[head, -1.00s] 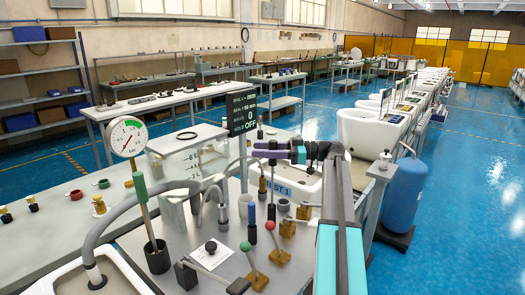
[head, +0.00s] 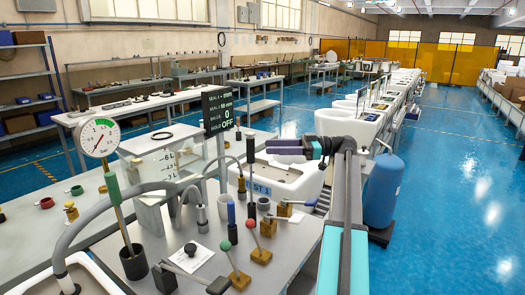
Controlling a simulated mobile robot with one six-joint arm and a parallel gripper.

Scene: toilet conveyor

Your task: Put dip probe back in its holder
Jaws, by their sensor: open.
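My gripper (head: 270,147) is at the end of my arm, right of the middle in the head view. Its purple fingers point left, open and empty, above the white basin behind the bench. A round dial gauge with a green grip and thin rod (head: 115,205), perhaps the dip probe, stands slightly tilted at the left. Its lower end is in a black cup (head: 133,262), perhaps the holder. I cannot tell for sure which item is the dip probe. My gripper is well to the right of the gauge and apart from it.
Levers with red and green knobs (head: 249,225) and a blue-handled item (head: 231,215) stand on the grey bench. A clear tank (head: 160,160) and a dark display (head: 217,112) stand behind. A grey hose (head: 100,205) arches near the gauge. Blue floor is open at right.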

